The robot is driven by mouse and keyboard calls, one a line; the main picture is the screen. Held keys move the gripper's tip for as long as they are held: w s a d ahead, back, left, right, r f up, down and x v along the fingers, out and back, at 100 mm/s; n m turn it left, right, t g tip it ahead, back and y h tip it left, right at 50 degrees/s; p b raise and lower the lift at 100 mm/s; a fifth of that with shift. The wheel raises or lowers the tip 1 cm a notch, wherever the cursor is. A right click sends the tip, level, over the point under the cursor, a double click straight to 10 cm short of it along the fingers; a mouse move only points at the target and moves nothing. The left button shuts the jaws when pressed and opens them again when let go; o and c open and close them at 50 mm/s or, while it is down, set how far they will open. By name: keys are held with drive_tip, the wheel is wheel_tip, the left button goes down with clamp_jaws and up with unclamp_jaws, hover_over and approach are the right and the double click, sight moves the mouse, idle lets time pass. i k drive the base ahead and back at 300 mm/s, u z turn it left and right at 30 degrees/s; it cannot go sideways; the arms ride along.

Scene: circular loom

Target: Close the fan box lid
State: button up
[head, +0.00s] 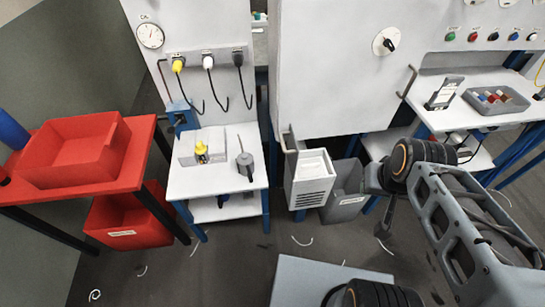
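The fan box (310,186) is a white box with vent slots in its front, low in front of the large white cabinet. Its top looks open, with a pale inside visible. A narrow upright panel with a handle, which looks like the raised lid (291,150), stands at its left side. My arm comes in from the lower right and bends toward the box. A dark part at the arm's end, probably my gripper (385,222), hangs to the right of the box, apart from it. Its fingers are too small and dark to read.
A grey labelled bin (346,203) stands right beside the box. A white cart (216,185) with a yellow-topped item and a grey can is to the left. A red tray (75,152) sits on a red table farther left. Thread scraps lie on the dark floor, which is mostly open.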

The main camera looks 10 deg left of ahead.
sight(292, 152)
drive_tip(key=u, duration=0.7)
drive_tip(key=i, duration=0.5)
drive_tip(key=u, duration=2.15)
drive_tip(key=k, duration=0.65)
drive_tip(key=z, duration=0.35)
drive_tip(key=i, duration=1)
